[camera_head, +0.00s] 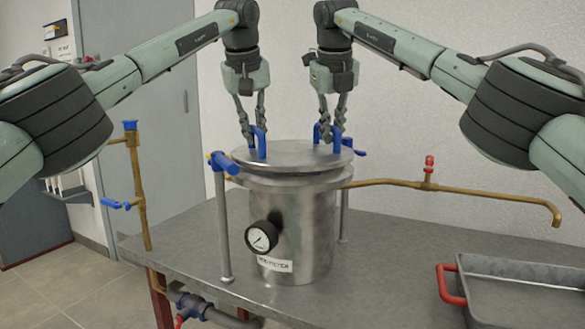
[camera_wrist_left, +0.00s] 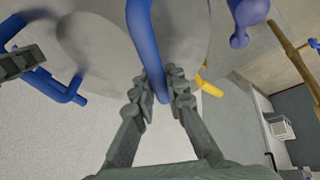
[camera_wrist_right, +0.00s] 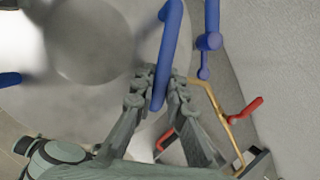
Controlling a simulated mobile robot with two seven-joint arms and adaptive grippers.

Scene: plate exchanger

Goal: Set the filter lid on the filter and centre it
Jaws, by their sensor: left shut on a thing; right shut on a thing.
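The round metal filter lid (camera_head: 293,156) lies level over the top of the filter (camera_head: 300,230), a steel cylinder with a gauge on its front. Lid and flange look close together; I cannot tell whether they touch all round or are exactly centred. My left gripper (camera_head: 252,136) is shut on the lid's left blue handle (camera_head: 262,143), also seen in the left wrist view (camera_wrist_left: 145,40). My right gripper (camera_head: 331,134) is shut on the right blue handle (camera_head: 337,142), which shows in the right wrist view (camera_wrist_right: 170,45). The lid's far edge is partly hidden.
Blue clamps stand beside the rim at the left (camera_head: 222,162) and right (camera_head: 359,152). A brass pipe with a red valve (camera_head: 429,165) runs to the right. A grey tray with a red handle (camera_head: 452,286) lies at the right of the metal table (camera_head: 385,250).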

